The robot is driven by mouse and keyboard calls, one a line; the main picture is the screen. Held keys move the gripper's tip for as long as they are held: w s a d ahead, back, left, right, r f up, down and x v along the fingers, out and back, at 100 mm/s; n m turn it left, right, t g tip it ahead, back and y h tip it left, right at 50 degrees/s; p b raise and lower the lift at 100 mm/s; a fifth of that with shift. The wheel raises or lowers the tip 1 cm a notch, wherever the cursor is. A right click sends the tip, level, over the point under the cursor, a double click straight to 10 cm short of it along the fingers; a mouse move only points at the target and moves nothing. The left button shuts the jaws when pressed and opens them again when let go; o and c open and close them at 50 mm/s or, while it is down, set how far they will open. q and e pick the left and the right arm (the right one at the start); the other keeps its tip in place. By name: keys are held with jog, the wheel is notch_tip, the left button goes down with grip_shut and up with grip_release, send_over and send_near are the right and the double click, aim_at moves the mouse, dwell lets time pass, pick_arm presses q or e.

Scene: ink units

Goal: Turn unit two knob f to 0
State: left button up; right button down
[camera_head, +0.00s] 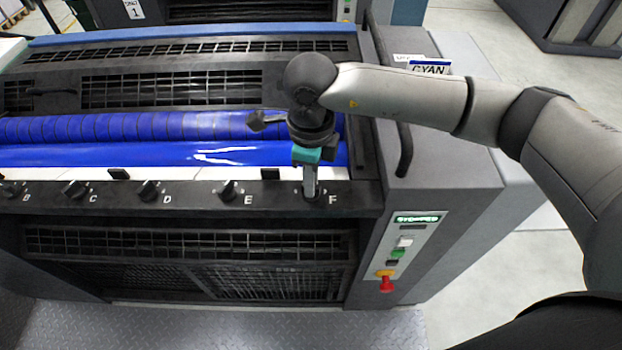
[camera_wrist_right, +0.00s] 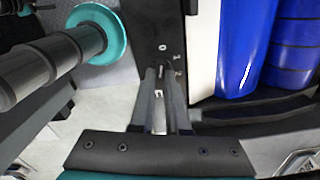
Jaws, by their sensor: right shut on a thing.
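The ink unit carries a CYAN sign (camera_head: 430,69) and has a dark front rail (camera_head: 190,198) with knobs marked B to F. My right gripper (camera_head: 311,193) reaches down onto the rail just left of the letter F and is shut on knob F. In the right wrist view the two fingers (camera_wrist_right: 160,100) close in over the dark rail, with small white marks beside the tips. My left gripper is not in view.
Knob E (camera_head: 228,189) and knob D (camera_head: 149,190) sit to the left on the same rail. A blue roller (camera_head: 170,154) lies behind it. A control panel (camera_head: 403,250) with a red-and-yellow switch is at lower right. Metal plate floor (camera_head: 200,330) lies in front.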

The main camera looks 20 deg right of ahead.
jog(key=shift+r, duration=0.1)
jog(key=c, duration=0.9)
grip_release()
notch_tip(320, 180, up, 15)
jog(key=shift+s, duration=0.1)
